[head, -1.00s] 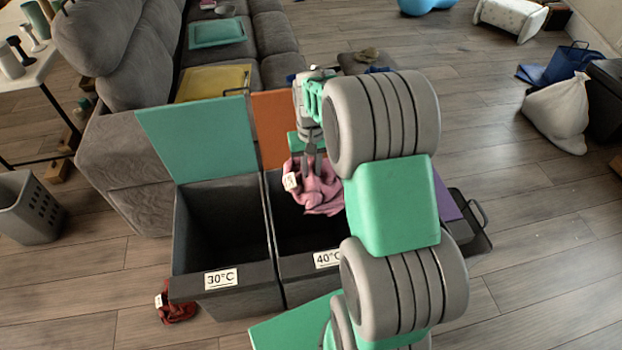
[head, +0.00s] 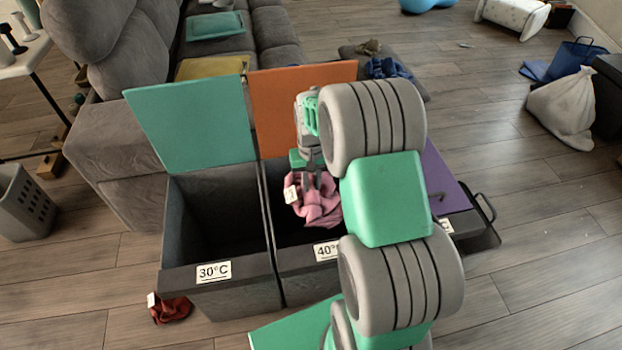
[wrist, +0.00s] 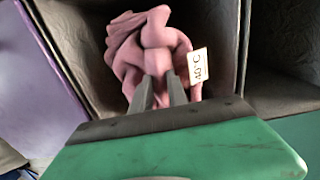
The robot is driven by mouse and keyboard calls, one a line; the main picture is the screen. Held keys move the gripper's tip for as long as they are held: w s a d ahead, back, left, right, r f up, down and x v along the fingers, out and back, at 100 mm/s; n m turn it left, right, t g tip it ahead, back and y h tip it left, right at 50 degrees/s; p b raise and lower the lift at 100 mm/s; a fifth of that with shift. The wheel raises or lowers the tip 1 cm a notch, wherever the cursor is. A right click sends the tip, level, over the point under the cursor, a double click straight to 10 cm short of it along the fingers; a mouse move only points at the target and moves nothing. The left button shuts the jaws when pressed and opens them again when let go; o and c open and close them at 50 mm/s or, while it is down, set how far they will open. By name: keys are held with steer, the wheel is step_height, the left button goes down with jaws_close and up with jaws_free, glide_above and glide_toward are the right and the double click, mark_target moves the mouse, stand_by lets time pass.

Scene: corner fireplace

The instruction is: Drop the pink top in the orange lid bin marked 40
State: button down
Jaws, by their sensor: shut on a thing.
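The pink top (head: 318,205) is a crumpled cloth with a white tag. It hangs from my gripper (head: 314,176), which is shut on it. The wrist view also shows the pink top (wrist: 150,50), with a 40°C tag, between the fingertips (wrist: 158,88). The top is over the opening of the bin marked 40°C (head: 328,251), whose orange lid (head: 300,100) stands open behind. In the wrist view, dark bin walls surround the cloth. How far the top hangs below the rim is hard to tell.
On the left is a 30°C bin (head: 213,272) with its green lid (head: 192,125) open. A purple lid (head: 440,180) is on the right, partly behind my arm. A red cloth (head: 170,309) lies on the floor. A grey sofa (head: 115,160) stands behind.

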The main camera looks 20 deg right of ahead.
steer(key=c, duration=1.2)
jaws_free()
step_height(320, 180, up, 8)
steer(key=shift+f+p, duration=0.1)
steer(key=shift+p, duration=0.7)
steer(key=s+a+r+t+p, duration=0.1)
steer(key=s+a+r+p, duration=0.2)
steer(key=r, duration=0.6)
steer(key=s+a+r+n+t+p, duration=0.1)
steer(key=s+a+r+p, duration=0.2)
steer(key=s+r+p, duration=0.5)
steer(key=s+a+r+n+t+p, duration=0.1)
steer(key=s+a+r+p, duration=0.2)
steer(key=r, duration=0.7)
steer(key=s+p, duration=0.2)
steer(key=p, duration=0.1)
steer(key=shift+s+a+r, duration=0.15)
steer(key=shift+s+a, duration=0.05)
steer(key=shift+a, duration=0.15)
